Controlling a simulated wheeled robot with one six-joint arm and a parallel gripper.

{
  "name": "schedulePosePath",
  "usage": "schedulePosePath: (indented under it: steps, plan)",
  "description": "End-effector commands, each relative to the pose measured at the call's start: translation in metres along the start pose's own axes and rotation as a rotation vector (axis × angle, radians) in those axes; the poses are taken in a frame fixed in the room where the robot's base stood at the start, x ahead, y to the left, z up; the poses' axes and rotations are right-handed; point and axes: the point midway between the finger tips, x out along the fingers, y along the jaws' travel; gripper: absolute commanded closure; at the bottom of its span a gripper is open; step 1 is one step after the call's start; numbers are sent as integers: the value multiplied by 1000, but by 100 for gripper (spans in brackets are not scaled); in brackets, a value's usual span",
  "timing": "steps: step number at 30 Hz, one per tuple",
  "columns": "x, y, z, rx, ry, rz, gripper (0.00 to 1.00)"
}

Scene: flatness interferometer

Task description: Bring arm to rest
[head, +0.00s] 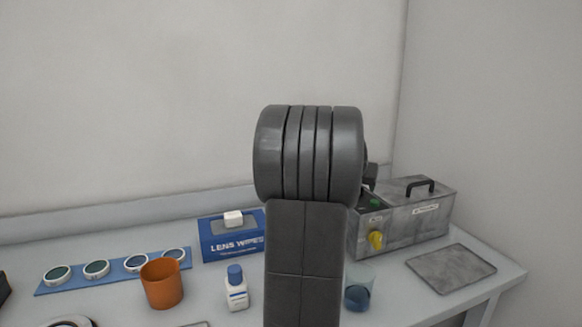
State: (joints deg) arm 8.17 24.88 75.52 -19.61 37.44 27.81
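My arm (308,190) stands upright in the middle of the head view, in front of the table. A dark grey rounded joint tops a straight grey link that runs down out of the picture. My gripper cannot be made out; a small dark part shows behind the joint at its right side, but no fingers are clear. The arm hides part of the table behind it.

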Motion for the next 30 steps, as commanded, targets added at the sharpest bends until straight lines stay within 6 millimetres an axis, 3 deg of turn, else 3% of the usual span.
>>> schedulePosePath:
  steps: [6,15,21,30]
  plan:
    - [-2,2,-2,-62,-1,-64,42]
    - [-59,4,-1,-61,3,-62,42]
    - [-85,6,-1,-61,1,-62,42]
    - [-95,7,0,-60,-1,-60,42]
